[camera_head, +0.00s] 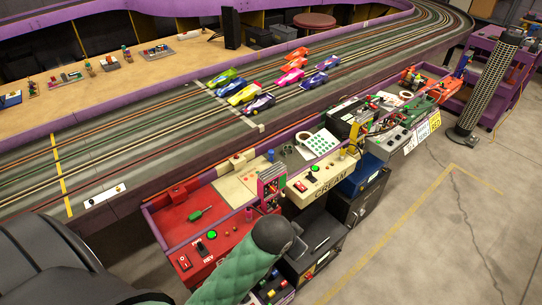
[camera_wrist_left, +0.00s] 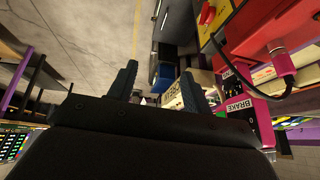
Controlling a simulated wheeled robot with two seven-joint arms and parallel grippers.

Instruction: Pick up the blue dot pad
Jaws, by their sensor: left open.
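A white pad with rows of blue-green dots (camera_head: 318,142) lies flat on the bench in the head view, behind the cream control box. My left arm comes in at the bottom of the head view, its dark end in front of the red control box, and its fingers cannot be made out there. In the left wrist view my left gripper (camera_wrist_left: 159,70) has its two dark fingers apart with nothing between them. It is well away from the pad. I cannot pick the pad out in the wrist view. My right gripper is not in view.
The red control box (camera_head: 168,224) and the cream control box (camera_head: 325,178) stand on the near side. A black device (camera_head: 349,117) is right of the pad. Toy cars (camera_head: 243,94) sit on the slot track behind. Floor (camera_head: 440,225) is open at the right.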

